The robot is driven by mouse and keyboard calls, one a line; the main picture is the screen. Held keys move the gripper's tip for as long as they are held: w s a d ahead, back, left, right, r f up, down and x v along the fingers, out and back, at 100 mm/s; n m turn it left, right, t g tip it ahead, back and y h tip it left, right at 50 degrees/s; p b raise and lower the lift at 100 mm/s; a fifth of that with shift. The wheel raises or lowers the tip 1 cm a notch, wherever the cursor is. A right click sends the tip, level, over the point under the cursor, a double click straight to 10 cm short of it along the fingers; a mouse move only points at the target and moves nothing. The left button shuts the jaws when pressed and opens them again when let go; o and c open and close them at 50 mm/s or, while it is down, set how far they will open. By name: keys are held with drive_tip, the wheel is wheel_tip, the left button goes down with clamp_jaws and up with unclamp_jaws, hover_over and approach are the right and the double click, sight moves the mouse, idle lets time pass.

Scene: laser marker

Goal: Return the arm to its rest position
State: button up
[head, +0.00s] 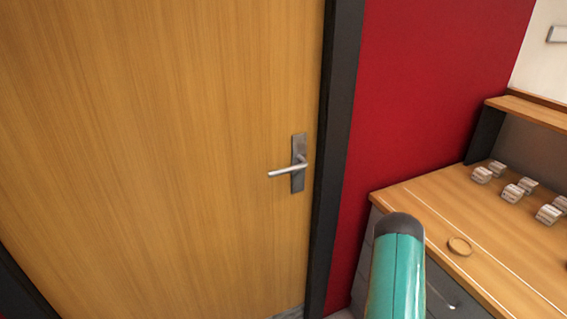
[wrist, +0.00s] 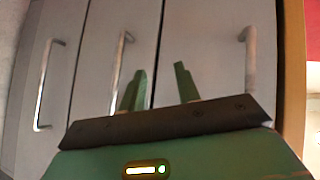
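My gripper (wrist: 160,88) shows in the wrist view with its two green fingers apart and nothing between them. It faces pale cabinet fronts with metal handles and looks clear of them, though the exact gap is hard to judge. In the head view a teal part of my arm (head: 398,275) rises at the bottom, in front of the desk's left end. The fingers do not show in the head view.
A closed wooden door (head: 150,150) with a lever handle (head: 288,171) fills the left. A red wall (head: 430,90) stands beside it. A wooden desk (head: 425,200) at right bears several small metallic items and a round wooden piece (head: 459,246). Cabinet handles (wrist: 250,60) stick out near my gripper.

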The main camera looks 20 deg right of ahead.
drive_tip(key=w+a+r+n+g+y, duration=0.1)
drive_tip(key=w+a+r+n, duration=0.2)
drive_tip(key=w+r, duration=0.4)
drive_tip(key=w+a+r+n+y, duration=0.1)
drive_tip(key=w+a+r+n, duration=0.1)
drive_tip(key=w+a+r, duration=0.5)
drive_tip(key=a+r+n+g+y, duration=0.1)
drive_tip(key=a+r+n+y, duration=0.2)
drive_tip(key=r, duration=0.5)
drive_tip(key=a+r+n, duration=0.3)
drive_tip(key=a+r, duration=0.2)
drive_tip(key=r, duration=0.2)
drive_tip(key=s+a+r+n+y, duration=0.2)
drive_tip(key=s+a+r+n, duration=0.1)
drive_tip(key=a+r, duration=0.45)
drive_tip(key=s+a+r+n+g+y, duration=0.1)
drive_tip(key=s+a+r+n+g, duration=0.1)
drive_tip(key=s+a+r+n, duration=0.2)
drive_tip(key=s+a+r+n+g+y, duration=0.1)
drive_tip(key=s+a+r+n, duration=0.3)
drive_tip(key=s+a, duration=0.7)
drive_tip(key=s+n, duration=0.2)
drive_tip(key=s, duration=0.3)
drive_tip(key=shift+r+n+g+y, duration=0.2)
drive_tip(key=shift+n+g+y, duration=0.1)
drive_tip(key=shift+g, duration=0.1)
